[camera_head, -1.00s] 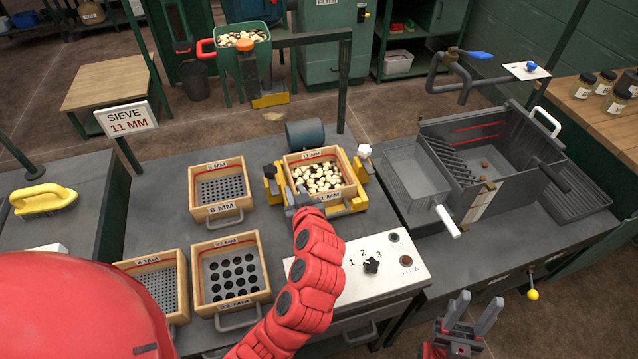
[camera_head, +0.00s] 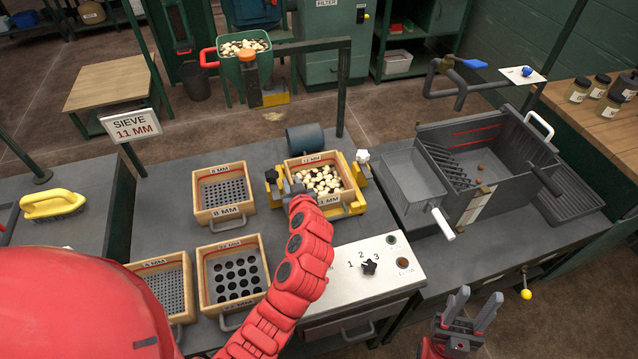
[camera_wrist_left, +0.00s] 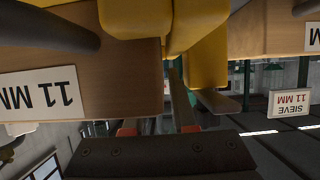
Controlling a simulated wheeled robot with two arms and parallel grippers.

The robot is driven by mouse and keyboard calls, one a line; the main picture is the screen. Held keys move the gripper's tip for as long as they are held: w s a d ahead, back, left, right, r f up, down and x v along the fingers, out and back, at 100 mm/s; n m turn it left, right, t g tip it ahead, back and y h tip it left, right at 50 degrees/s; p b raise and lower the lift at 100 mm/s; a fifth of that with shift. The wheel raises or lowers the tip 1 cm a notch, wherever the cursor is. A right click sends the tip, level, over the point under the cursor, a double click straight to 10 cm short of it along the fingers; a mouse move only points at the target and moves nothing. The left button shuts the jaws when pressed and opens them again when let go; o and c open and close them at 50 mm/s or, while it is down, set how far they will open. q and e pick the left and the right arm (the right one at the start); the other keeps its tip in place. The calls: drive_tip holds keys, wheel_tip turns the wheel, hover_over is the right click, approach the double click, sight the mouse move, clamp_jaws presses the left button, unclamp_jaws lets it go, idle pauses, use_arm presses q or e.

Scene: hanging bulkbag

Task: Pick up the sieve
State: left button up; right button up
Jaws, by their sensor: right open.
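The 11 mm sieve (camera_head: 352,181), a square wooden box full of pale and dark pieces, sits in the yellow clamp frame (camera_head: 361,168) of the shaker. Its 11 MM label also shows upside down in the left wrist view (camera_wrist_left: 40,92), beside its dark handle (camera_wrist_left: 45,22). My left gripper (camera_head: 291,190) is at the sieve's front left corner, close to the yellow clamp. Its fingers are partly hidden by my wrist, so its grip is unclear. My right gripper (camera_head: 479,294) is open and empty at the lower right, away from the sieve.
Several other sieves lie on the bench, including the 8 mm (camera_head: 223,225) and one with large holes (camera_head: 262,238). A white control panel (camera_head: 345,290) is in front of the shaker. A grey bin with a rack (camera_head: 520,180) stands at right. A SIEVE 11 MM sign (camera_head: 132,124) stands at left.

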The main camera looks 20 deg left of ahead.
use_arm(q)
clamp_jaws()
idle(1.3)
